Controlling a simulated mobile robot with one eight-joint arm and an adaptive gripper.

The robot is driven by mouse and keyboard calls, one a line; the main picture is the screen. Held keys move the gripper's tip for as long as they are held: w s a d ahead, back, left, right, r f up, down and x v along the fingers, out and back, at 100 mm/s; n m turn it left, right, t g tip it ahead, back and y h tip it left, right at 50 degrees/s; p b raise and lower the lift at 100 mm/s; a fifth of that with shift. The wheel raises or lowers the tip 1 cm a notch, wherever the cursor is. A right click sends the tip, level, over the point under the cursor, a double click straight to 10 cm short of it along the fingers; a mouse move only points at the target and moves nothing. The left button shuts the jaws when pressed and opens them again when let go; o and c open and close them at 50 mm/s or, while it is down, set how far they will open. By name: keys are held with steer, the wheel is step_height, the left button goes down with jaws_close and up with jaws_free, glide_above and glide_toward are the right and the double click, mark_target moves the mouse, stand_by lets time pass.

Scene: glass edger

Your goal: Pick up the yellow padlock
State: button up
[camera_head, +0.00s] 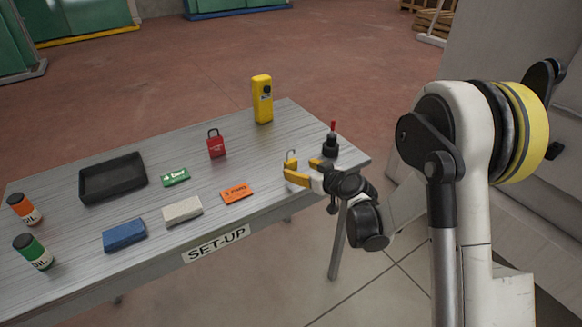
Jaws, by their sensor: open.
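The yellow padlock (291,157) stands near the right end of the metal table. Its thin grey shackle shows above the gripper, and most of its body is hidden behind or blends with a yellow finger. My gripper (301,170) reaches in from the right with its yellow-tipped fingers apart. It is open, right at the padlock. I cannot tell whether a finger touches it or whether the padlock lies between the fingers.
On the table (258,206), a red padlock (216,145) and a yellow handheld device (262,100) stand behind. A black-and-red object (331,143) is close behind my gripper.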

mark_target(292, 167)
steer(key=b+x, duration=0.2)
steer(key=x, duration=0.3)
steer(key=shift+s+a+r, duration=0.1)
steer(key=shift+s+a, duration=0.05)
steer(key=shift+a, duration=0.05)
steer(key=shift+w+a, duration=0.15)
steer(key=shift+w, duration=0.1)
steer(key=shift+c, duration=0.5)
steer(key=c, duration=1.3)
steer(key=shift+o, duration=0.2)
